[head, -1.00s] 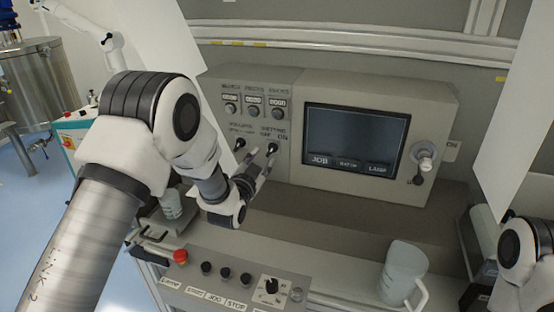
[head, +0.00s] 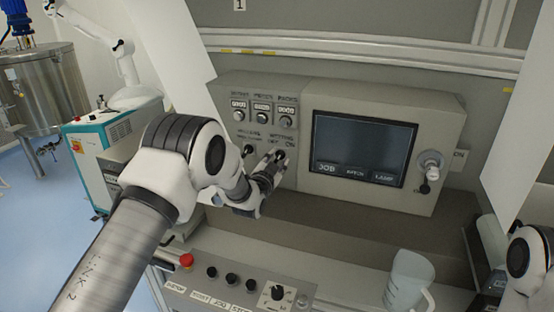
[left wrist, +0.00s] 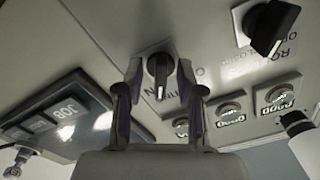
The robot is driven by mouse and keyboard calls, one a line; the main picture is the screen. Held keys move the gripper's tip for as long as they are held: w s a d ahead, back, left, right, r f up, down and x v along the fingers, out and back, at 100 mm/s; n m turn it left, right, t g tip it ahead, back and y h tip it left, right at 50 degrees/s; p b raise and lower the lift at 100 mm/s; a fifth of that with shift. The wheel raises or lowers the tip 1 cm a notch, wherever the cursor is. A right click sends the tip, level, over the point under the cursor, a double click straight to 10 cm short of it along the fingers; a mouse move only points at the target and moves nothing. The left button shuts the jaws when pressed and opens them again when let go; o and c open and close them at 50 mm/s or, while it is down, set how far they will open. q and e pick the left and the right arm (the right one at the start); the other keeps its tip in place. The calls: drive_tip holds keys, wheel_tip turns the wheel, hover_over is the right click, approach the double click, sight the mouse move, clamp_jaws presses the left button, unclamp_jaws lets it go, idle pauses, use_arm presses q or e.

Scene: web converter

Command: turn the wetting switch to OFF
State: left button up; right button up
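The wetting switch (head: 279,155) is a black knob on the grey control panel, under the WETTING, OFF and ON labels. In the left wrist view the knob (left wrist: 160,72) has a white line pointing to the picture's bottom; I cannot tell which word it faces. My left gripper (head: 272,168) is at the switch. In the left wrist view its two fingers (left wrist: 160,82) stand apart on either side of the knob, with small gaps showing. My right arm (head: 530,262) shows at the lower right; its gripper is out of view.
The rollers switch (head: 248,150) is close left of the wetting switch, also seen in the left wrist view (left wrist: 270,27). Three counters (head: 262,106) sit above. A dark screen (head: 362,148) is to the right. A lower button panel (head: 235,284) and a pale jug (head: 407,280) stand in front.

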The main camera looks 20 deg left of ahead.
use_arm(q)
clamp_jaws()
drive_tip(key=shift+f+n+b, duration=0.2)
drive_tip(key=shift+n+b, duration=0.6)
drive_tip(key=shift+b, duration=0.3)
drive_tip(key=n+b, duration=0.6)
drive_tip(key=shift+n, duration=0.4)
drive_tip(key=shift+r+n+b, duration=0.2)
drive_tip(key=shift+n+b, duration=0.65)
drive_tip(key=shift+n, duration=0.85)
